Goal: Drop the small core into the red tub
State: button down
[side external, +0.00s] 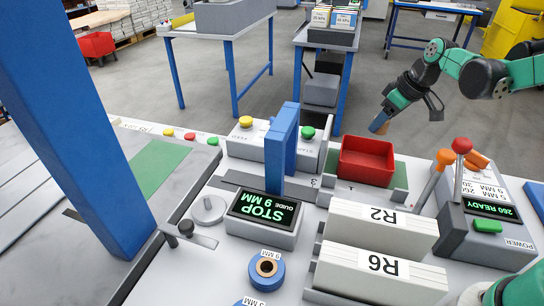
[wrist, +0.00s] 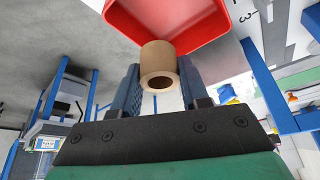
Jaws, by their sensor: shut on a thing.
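The small core (wrist: 160,62) is a short tan cardboard tube with its open end towards the wrist camera. My gripper (wrist: 158,85) is shut on it, with one dark finger on each side. In the side external view my gripper (side external: 380,122) hangs tilted above and behind the right end of the red tub, with a bit of the brown core (side external: 377,126) at its tip. The red tub (side external: 366,172) is an open rectangular bin on the bench. In the wrist view the red tub (wrist: 185,18) lies beyond the core, partly cut off at the top.
A blue upright plate (side external: 282,150) stands left of the tub. White blocks marked R2 (side external: 378,225) and R6 (side external: 372,272) lie in front. Levers with orange and red knobs (side external: 462,146) rise at the right. A blue roll (side external: 266,272) with a brown core sits at the front.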

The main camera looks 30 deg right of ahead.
jog(key=shift+f, duration=2.6)
jog(key=shift+c, duration=1.8)
grip_release()
jog(key=shift+v, duration=2.8)
jog(key=shift+a, duration=0.1)
jog(key=s+a+r+m+t+h, duration=0.1)
jog(key=s+a+r+m+t, duration=0.2)
jog(key=s+a, duration=0.5)
jog(key=a, duration=0.2)
jog(key=shift+s+a+r, duration=0.3)
jog(key=shift+s+r, duration=0.1)
